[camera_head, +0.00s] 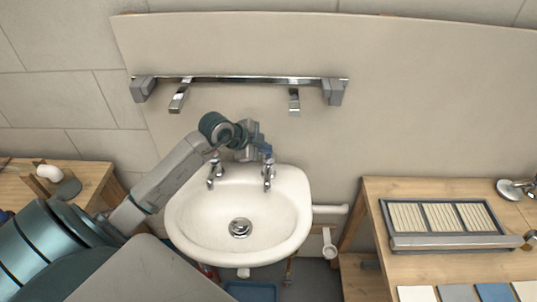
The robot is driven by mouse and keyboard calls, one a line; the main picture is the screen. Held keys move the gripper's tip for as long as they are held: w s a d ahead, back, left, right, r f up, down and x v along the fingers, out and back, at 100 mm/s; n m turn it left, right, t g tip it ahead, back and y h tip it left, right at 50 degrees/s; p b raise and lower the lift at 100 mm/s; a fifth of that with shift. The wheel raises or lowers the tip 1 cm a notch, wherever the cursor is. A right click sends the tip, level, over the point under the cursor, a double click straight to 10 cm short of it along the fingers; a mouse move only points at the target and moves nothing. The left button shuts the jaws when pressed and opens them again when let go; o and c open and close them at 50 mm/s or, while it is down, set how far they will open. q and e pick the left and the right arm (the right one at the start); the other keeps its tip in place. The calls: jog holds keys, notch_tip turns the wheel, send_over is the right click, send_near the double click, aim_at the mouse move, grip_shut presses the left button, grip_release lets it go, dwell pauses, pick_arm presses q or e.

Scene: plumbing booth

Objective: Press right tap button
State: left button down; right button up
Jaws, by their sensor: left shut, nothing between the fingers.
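A white basin (195,218) is fixed to the wall panel and carries two chrome taps at its back edge. The right tap (268,178) stands upright with its spout toward me. The left tap (213,178) stands beside it, close to my forearm. My left arm reaches across from the left, and my left gripper (265,150) is shut and empty at the top of the right tap. Its fingers cover the tap's button, so I cannot tell whether they touch it. My right gripper is out of view.
A metal rail (240,79) with brackets runs along the wall above the basin. A wooden bench (440,185) on the right holds a grey slatted panel (445,215) and several tiles. A wooden table (95,175) stands at the left.

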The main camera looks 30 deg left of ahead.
aim_at(265, 156)
pick_arm(q)
jog(key=shift+f, duration=0.35)
dwell(0.4)
jog(key=shift+f, duration=0.35)
dwell(0.6)
jog(key=shift+r+p, duration=0.95)
jog(key=shift+r, duration=0.2)
notch_tip(265, 156, up, 5)
jog(key=p, duration=0.5)
